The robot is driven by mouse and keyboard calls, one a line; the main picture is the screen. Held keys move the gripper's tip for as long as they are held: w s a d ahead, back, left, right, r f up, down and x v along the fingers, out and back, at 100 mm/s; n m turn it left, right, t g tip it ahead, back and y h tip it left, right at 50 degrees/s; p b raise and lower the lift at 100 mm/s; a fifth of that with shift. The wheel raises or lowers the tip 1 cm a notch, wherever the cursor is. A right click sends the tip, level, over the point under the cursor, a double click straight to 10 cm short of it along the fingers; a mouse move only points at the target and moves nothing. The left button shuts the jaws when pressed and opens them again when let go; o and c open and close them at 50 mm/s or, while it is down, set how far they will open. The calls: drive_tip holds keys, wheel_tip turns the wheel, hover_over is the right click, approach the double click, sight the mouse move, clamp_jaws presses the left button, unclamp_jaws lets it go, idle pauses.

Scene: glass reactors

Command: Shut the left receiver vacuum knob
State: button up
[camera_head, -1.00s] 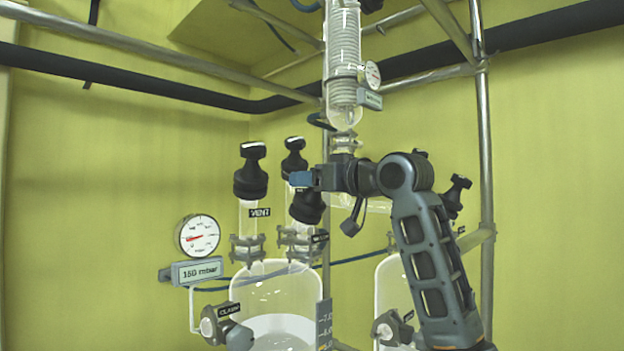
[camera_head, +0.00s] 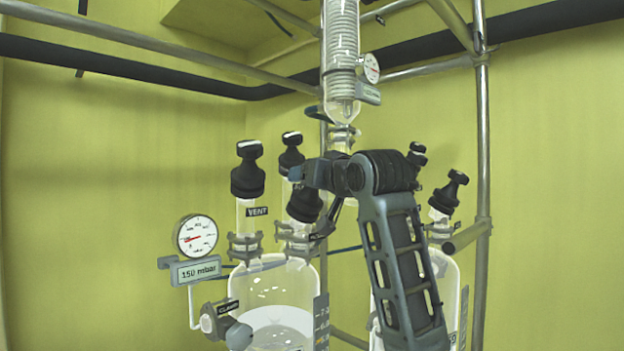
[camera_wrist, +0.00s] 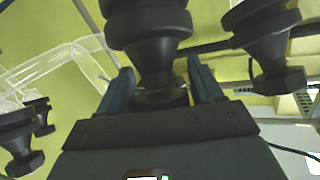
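The left receiver (camera_head: 272,290) is a clear glass vessel with pale liquid, low in the middle of the head view. Black knobs stand on top: one by the VENT label (camera_head: 248,170), one behind it (camera_head: 291,150), and a tilted one (camera_head: 305,203) in front. The label below the tilted knob is too small to read surely. My gripper (camera_head: 305,174) is at the top of this tilted knob and hides its handle. In the wrist view, a black knob (camera_wrist: 150,35) reaches between my gripper's fingers (camera_wrist: 162,88), which stand apart beside its narrow end; contact is unclear.
A gauge (camera_head: 196,236) with a 150 mbar display and a clamp knob (camera_head: 238,335) are at left. A glass column (camera_head: 341,50) rises behind my gripper. The right receiver (camera_head: 445,285) is partly hidden by my arm. A metal post (camera_head: 483,150) stands at right.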

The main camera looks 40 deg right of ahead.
drive_tip(key=shift+o, duration=0.9)
drive_tip(key=b+v, duration=0.1)
drive_tip(key=v, duration=0.6)
drive_tip(key=shift+s, duration=0.4)
drive_tip(key=shift+a, duration=0.1)
